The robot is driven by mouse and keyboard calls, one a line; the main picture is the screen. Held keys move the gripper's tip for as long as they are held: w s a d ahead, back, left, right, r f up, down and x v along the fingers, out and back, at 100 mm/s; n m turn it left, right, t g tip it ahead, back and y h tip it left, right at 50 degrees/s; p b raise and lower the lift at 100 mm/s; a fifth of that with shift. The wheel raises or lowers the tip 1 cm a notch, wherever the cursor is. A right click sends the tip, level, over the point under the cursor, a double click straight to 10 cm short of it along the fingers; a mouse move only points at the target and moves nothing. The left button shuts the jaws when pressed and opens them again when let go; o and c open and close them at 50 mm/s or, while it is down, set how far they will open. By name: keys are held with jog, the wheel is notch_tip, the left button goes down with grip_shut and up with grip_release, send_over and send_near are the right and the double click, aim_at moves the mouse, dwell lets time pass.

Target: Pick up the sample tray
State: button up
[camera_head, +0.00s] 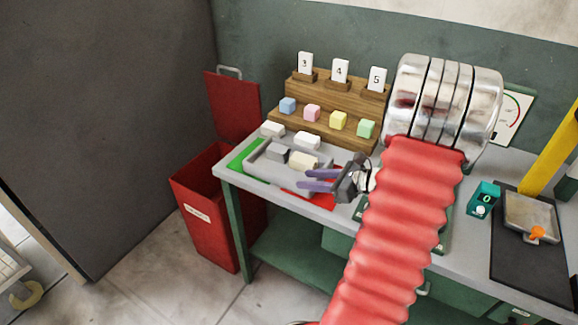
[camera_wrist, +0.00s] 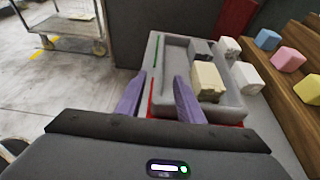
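The sample tray (camera_head: 276,180) is a shallow grey tray on the bench. It holds a dark grey block (camera_head: 278,152) and a cream block (camera_head: 303,160). It also shows in the wrist view (camera_wrist: 174,58), with the dark block (camera_wrist: 200,47) and the cream block (camera_wrist: 207,82). My gripper (camera_head: 305,180) is at the tray's front right part in the head view, its purple fingers apart. In the wrist view my gripper (camera_wrist: 159,76) is open and empty, with the tray's long wall by the right finger. I cannot tell whether they touch.
Two white blocks (camera_head: 307,140) lie along the tray's far side. Green (camera_head: 242,156) and red (camera_head: 322,202) patches show beside the tray. Behind stands a wooden stepped rack (camera_head: 335,97) with coloured cubes and number cards. A red bin (camera_head: 205,220) stands left of the bench.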

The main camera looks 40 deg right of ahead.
aim_at(288, 179)
jog(key=shift+x, duration=2.4)
jog(key=shift+x, duration=2.65)
jog(key=shift+s+f, duration=0.1)
jog(key=shift+c, duration=0.3)
grip_shut()
